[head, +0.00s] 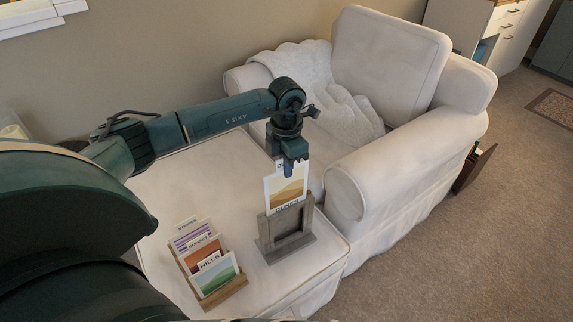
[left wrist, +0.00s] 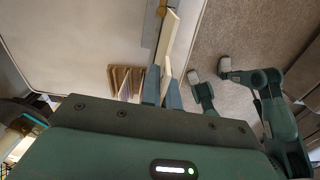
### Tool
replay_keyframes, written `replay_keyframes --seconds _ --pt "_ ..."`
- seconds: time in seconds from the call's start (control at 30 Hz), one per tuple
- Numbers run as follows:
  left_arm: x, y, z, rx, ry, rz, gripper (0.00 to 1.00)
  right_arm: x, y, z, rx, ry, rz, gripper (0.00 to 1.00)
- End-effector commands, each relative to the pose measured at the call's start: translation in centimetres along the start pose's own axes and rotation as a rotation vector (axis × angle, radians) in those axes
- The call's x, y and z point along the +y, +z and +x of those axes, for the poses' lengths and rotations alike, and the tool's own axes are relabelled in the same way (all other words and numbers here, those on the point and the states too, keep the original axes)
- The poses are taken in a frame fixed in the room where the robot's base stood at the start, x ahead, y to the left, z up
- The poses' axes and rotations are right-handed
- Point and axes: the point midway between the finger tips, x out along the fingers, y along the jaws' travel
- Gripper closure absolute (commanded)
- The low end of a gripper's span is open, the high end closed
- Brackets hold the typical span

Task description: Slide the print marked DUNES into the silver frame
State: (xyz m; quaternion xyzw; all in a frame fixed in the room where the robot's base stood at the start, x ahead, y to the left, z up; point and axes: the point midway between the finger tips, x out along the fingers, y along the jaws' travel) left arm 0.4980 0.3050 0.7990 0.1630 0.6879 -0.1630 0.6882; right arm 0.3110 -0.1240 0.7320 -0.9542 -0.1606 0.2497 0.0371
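The DUNES print (head: 286,190), white with a tan dune picture, hangs upright from my left gripper (head: 289,168), which is shut on its top edge. The grey, silver-looking frame (head: 264,237) stands on the pale ottoman directly below. The print's lower edge overlaps the frame's top in the head view; I cannot tell whether it has entered the slot. In the left wrist view, the left fingers (left wrist: 162,95) are close together around a pale, thin edge-on panel (left wrist: 163,75).
A wooden rack (head: 234,290) with several other prints (head: 216,273) stands left of the frame on the ottoman (head: 170,182). A white armchair (head: 400,165) with a throw (head: 325,90) is behind and right. Bare carpet (head: 455,255) lies at the right.

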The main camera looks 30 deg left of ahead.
Motion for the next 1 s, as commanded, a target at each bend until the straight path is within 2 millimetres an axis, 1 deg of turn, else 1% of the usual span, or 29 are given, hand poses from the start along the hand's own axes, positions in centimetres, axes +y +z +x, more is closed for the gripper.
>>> replay_keyframes --seconds 0.37,1.0 --pt "0.1 0.0 0.1 0.001 0.002 -0.002 1.0 0.0 0.1 0.0 -0.002 -0.002 0.0 0.64" --pt "0.1 -0.1 2.4 0.001 0.002 -0.002 1.0 0.3 1.5 0.8 0.001 0.0 0.0 0.64"
